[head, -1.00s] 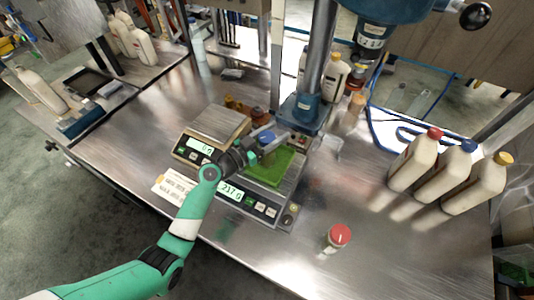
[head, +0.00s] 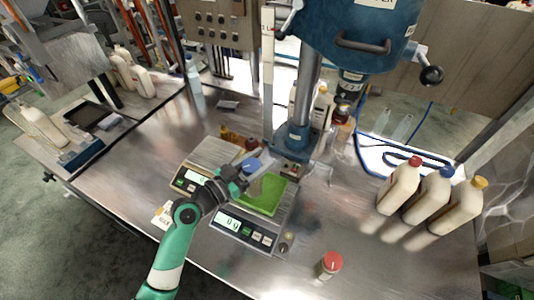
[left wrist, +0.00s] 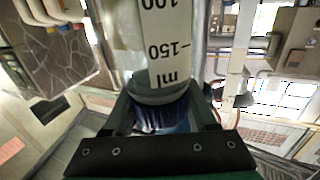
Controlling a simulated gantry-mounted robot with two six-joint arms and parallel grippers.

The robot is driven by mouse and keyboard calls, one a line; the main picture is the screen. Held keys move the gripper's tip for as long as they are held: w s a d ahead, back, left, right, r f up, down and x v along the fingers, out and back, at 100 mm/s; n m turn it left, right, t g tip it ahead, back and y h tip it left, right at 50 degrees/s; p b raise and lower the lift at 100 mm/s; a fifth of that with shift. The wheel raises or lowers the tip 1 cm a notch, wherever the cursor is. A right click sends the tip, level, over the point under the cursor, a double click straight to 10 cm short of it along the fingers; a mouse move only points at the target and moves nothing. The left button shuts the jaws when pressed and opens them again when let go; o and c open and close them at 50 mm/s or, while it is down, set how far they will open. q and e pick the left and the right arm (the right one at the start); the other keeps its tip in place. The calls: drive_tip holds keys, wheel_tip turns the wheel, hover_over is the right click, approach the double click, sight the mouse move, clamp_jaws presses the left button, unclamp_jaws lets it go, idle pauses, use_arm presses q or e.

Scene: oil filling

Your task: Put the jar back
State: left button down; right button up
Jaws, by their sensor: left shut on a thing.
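My left gripper (head: 238,180) is shut on a jar with a blue lid (head: 251,165). The jar is just above or beside the bright green tray (head: 270,200), which rests on the front scale (head: 236,226). In the left wrist view the clear jar (left wrist: 165,45) shows a printed ml scale, with its blue lid (left wrist: 168,116) between the fingers. The front scale's display seems to read 0 g. A second jar with a red lid (head: 331,261) stands on the bench at the front right. My right gripper is not in view.
A rear scale (head: 206,160) stands left of the held jar, with small brown bottles (head: 232,137) behind it. A blue drill press (head: 295,135) rises behind the tray. Several white bottles (head: 425,190) stand at the right. The steel bench front is mostly clear.

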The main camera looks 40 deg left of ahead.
use_arm(q)
drive_tip(key=s+d+r+p, duration=0.1)
drive_tip(key=s+d+r, duration=0.1)
drive_tip(key=s, duration=0.5)
drive_tip(key=shift+s+d+r, duration=0.35)
drive_tip(key=shift+d+r, duration=0.05)
drive_tip(key=shift+r, duration=0.2)
